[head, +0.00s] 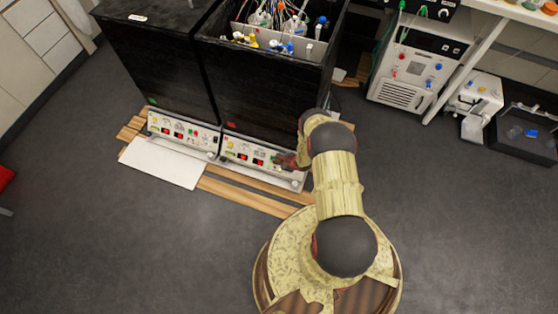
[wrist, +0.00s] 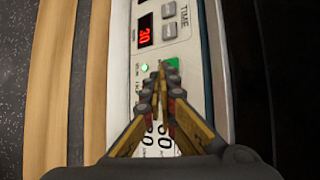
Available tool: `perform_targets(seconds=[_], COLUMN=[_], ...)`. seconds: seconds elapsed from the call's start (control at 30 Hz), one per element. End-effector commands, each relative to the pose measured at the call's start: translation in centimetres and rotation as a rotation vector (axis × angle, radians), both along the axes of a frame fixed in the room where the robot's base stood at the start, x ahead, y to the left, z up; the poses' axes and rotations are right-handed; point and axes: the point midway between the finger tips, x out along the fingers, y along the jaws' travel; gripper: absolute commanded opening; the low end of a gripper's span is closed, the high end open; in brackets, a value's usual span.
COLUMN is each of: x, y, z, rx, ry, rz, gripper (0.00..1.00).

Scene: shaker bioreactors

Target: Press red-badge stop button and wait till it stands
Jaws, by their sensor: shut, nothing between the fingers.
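The red-badge shaker is the right one of two black boxes in the head view, with a red badge (head: 232,125) low on its front. Its white control panel (head: 240,145) has red displays and small buttons. My gripper (head: 282,160) is at the right part of this panel. In the wrist view my gripper (wrist: 160,70) is shut and empty, its tips beside and partly over a green button (wrist: 173,63). A lit green lamp (wrist: 145,68) is left of the tips. A red display (wrist: 145,30) reads 30. The fingers hide part of the panel; I cannot tell whether they touch it, and no stop button is clearly visible.
The left shaker has a green badge (head: 152,101) and its own panel (head: 180,132). A white plate (head: 162,163) and wooden boards (head: 245,192) lie in front. A white device (head: 415,65) stands at the right.

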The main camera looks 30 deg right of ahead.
Motion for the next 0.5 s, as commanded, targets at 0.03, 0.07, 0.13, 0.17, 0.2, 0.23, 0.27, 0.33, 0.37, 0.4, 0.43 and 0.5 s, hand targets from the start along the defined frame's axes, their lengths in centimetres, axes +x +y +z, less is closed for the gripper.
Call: perform_targets(seconds=[0.03, 0.07, 0.13, 0.17, 0.2, 0.23, 0.27, 0.33, 0.37, 0.4, 0.43, 0.5], x=[-0.08, -0.09, -0.10, -0.10, -0.11, -0.11, -0.12, -0.13, -0.16, -0.20, -0.23, -0.39], y=[0.10, 0.11, 0.12, 0.13, 0.12, 0.12, 0.12, 0.13, 0.16, 0.21, 0.28, 0.50], z=[0.19, 0.20, 0.14, 0.11, 0.09, 0.09, 0.08, 0.09, 0.13, 0.23, 0.33, 0.69], rx=[0.000, 0.000, 0.000, 0.000, 0.000, 0.000, 0.000, 0.000, 0.000, 0.000, 0.000, 0.000], ry=[0.000, 0.000, 0.000, 0.000, 0.000, 0.000, 0.000, 0.000, 0.000, 0.000, 0.000, 0.000], rz=[0.000, 0.000, 0.000, 0.000, 0.000, 0.000, 0.000, 0.000, 0.000, 0.000, 0.000, 0.000], gripper=[0.00, 0.00, 0.00, 0.00, 0.00, 0.00, 0.00, 0.00, 0.00, 0.00, 0.00, 0.00])
